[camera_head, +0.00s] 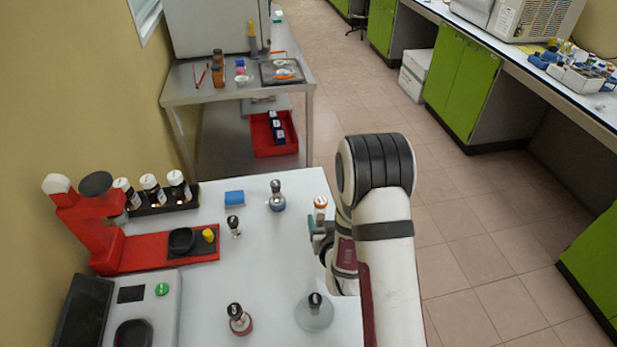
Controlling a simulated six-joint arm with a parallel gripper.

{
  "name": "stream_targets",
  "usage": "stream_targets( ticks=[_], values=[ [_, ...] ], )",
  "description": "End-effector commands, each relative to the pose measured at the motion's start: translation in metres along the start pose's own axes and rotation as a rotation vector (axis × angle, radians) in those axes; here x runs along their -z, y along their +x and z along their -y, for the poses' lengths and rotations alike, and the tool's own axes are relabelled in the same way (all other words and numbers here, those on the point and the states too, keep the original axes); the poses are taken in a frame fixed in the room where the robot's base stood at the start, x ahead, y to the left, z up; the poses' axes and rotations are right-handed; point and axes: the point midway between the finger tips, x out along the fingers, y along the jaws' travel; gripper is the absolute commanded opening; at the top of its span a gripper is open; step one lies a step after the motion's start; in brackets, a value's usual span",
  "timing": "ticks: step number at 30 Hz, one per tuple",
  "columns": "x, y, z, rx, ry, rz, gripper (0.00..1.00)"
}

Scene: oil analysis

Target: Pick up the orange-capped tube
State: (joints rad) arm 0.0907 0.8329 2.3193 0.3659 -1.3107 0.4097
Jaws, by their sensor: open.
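The orange-capped tube (320,203) stands near the right edge of the white table, just left of my arm. Its orange cap with a pale top shows; its lower part is partly hidden by my gripper. My gripper (318,226) is open at the tube, low over the table edge. My arm hides much of the gripper, and I cannot tell whether the fingers are around the tube or only beside it.
A red stand (150,250) and rack of bottles (160,207) are at left. The table's middle is clear.

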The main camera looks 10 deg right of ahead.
Motion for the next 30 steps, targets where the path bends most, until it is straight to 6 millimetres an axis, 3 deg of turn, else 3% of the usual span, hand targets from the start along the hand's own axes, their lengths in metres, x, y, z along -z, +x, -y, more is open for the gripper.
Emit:
stream_targets(
  ticks=[3,8,17,24,30],
  values=[
    [-0.01,0.005,0.002,0.019,-0.041,-0.056,0.7],
    [-0.008,0.021,0.004,0.027,-0.054,-0.079,0.7],
    [-0.004,0.075,0.006,0.028,-0.055,-0.078,0.7],
    [-0.004,0.08,0.007,0.028,-0.055,-0.076,0.7],
    [-0.003,0.08,0.007,0.029,-0.055,-0.076,0.36]
  ],
)
